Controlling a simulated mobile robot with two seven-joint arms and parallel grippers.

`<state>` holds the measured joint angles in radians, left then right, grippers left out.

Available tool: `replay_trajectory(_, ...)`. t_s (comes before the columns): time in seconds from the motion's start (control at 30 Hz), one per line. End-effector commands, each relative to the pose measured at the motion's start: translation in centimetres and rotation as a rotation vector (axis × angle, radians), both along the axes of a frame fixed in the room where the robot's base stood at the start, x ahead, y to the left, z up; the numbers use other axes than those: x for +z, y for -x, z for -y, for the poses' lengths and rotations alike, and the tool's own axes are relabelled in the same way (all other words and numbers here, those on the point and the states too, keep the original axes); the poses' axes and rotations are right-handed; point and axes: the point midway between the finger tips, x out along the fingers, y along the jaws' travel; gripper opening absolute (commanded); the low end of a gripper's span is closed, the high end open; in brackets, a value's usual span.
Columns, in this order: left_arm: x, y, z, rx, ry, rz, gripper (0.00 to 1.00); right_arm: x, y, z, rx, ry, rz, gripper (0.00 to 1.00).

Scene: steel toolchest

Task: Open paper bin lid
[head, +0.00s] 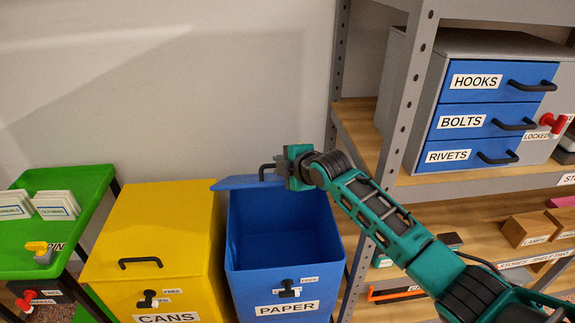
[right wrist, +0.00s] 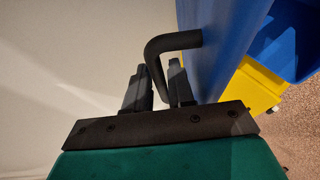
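The blue paper bin (head: 290,273), labelled PAPER, stands open, with its inside showing. Its blue lid (head: 238,183) is swung up at the back, seen nearly edge-on; in the right wrist view its face (right wrist: 222,50) fills the middle right. The black lid handle (head: 266,168) is on the lid's far side. My right gripper (head: 287,168) is at the lid's top, beside the handle. In the right wrist view the handle (right wrist: 172,41) runs down between the two fingers (right wrist: 160,78), which close on it with little gap. My left gripper is not in view.
A yellow cans bin (head: 150,235) with its lid down stands left of the paper bin. A green table (head: 85,185) is further left. A shelving rack post (head: 405,110) with a blue-drawer chest (head: 485,90) stands right. A bare wall (head: 170,90) is behind.

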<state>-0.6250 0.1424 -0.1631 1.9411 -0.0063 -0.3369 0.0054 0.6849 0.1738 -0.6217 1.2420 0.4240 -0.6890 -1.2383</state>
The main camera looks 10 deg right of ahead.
Motion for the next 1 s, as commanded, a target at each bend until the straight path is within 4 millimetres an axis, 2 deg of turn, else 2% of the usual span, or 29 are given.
replay_trajectory(0.27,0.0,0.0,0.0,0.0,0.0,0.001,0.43,1.0,1.8,1.0,0.0,0.003,0.002,0.23)
replay_trajectory(0.8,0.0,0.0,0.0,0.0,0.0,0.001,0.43,5.3,8.3,4.2,0.0,0.002,0.002,0.23)
replay_trajectory(1.0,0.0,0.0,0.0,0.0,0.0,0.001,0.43,6.2,9.7,4.8,0.0,0.0,0.001,0.23)
